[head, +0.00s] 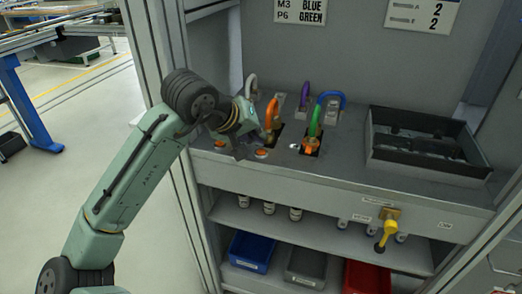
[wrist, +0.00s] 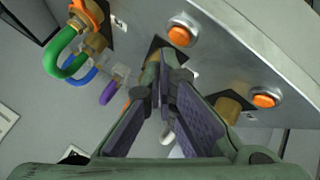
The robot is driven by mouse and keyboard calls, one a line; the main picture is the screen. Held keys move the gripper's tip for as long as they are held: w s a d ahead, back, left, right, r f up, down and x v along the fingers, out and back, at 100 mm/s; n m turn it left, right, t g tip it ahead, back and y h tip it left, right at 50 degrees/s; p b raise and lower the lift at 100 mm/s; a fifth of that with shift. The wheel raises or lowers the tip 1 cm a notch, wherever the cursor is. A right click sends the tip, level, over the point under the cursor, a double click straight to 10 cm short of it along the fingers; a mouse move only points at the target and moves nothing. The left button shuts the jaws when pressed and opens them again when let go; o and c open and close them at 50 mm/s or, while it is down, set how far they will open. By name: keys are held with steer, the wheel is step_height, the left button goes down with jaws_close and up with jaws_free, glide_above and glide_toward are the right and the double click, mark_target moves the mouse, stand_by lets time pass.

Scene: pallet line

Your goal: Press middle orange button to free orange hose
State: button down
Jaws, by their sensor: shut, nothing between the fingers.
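The middle orange button (head: 262,154) sits on the front strip of the grey bench, and it also shows near the top of the wrist view (wrist: 180,35). The orange hose (head: 272,112) arches up behind it from a dark square socket. In the wrist view only a sliver of the orange hose (wrist: 127,106) shows; my fingers hide the rest. My gripper (head: 246,149) is shut and empty, just left of the middle button in the head view. In the wrist view its fingertips (wrist: 164,82) meet below the button, apart from it in the picture. Whether they touch anything cannot be told.
Another orange button (head: 220,143) is to the left. A green hose (head: 315,120), a blue hose (head: 331,95), a purple hose (head: 304,94) and a pale hose (head: 250,84) stand close by. A black tray (head: 374,152) is at right. A yellow handle (head: 388,230) hangs on the front.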

mark_target(258, 150)
steer(key=shift+f, duration=0.1)
steer(key=shift+f, duration=0.35)
steer(key=shift+f+b, duration=0.45)
stand_by(0.7)
stand_by(0.3)
steer(key=shift+r+p, duration=0.85)
step_height(258, 150, up, 5)
steer(key=p, duration=0.4)
steer(key=shift+r+p, duration=0.1)
steer(key=shift+p, duration=0.2)
